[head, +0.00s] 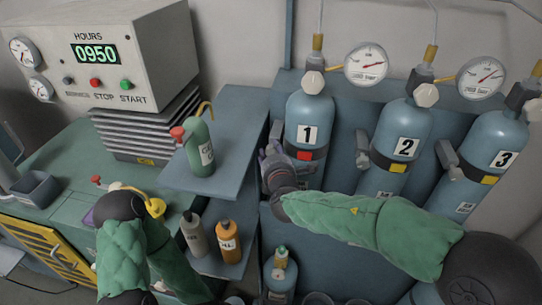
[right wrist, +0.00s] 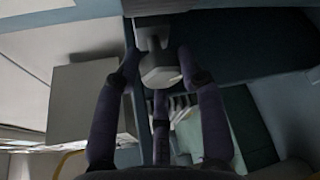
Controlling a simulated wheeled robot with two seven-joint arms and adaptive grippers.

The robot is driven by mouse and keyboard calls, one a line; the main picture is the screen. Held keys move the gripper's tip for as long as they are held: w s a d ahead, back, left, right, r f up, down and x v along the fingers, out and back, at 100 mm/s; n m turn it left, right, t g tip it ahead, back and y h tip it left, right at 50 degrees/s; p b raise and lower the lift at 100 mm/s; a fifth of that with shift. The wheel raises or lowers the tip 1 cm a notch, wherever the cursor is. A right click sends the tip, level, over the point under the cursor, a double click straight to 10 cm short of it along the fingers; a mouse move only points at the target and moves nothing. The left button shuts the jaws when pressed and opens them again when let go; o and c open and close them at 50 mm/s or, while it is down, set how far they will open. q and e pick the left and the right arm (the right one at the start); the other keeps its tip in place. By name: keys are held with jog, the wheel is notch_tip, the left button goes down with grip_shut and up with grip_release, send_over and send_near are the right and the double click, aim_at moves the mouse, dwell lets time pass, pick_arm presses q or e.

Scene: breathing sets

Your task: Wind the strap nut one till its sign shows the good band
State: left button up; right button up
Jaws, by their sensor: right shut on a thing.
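Blue cylinder one (head: 308,112) stands in the rack with a "1" label. The sign (head: 306,155) below the label shows red. My right gripper (head: 272,152) is at the left side of cylinder one and hides most of strap nut one in the head view. In the right wrist view, the grey nut (right wrist: 160,74) sits between the fingers of my right gripper (right wrist: 159,60), which is shut on it. My left gripper (head: 118,207) is low on the left, over the green bench; its fingers are mostly hidden.
Cylinder two (head: 399,125) and cylinder three (head: 482,135) stand to the right with yellow signs and grey strap nuts. Gauges and hoses are above. A shelf (head: 235,170) with a green bottle (head: 202,150) is close left of my right gripper. A compressor panel (head: 100,60) reads 0950.

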jog(key=shift+w+d+r, duration=0.2)
jog(key=shift+d+r, duration=0.25)
jog(key=shift+r, duration=0.05)
jog(key=o, duration=1.1)
jog(key=shift+d, duration=0.1)
jog(key=shift+d+f, duration=0.1)
jog(key=shift+s+a+f, duration=0.1)
jog(key=shift+a+f, duration=0.2)
jog(key=shift+a, duration=0.1)
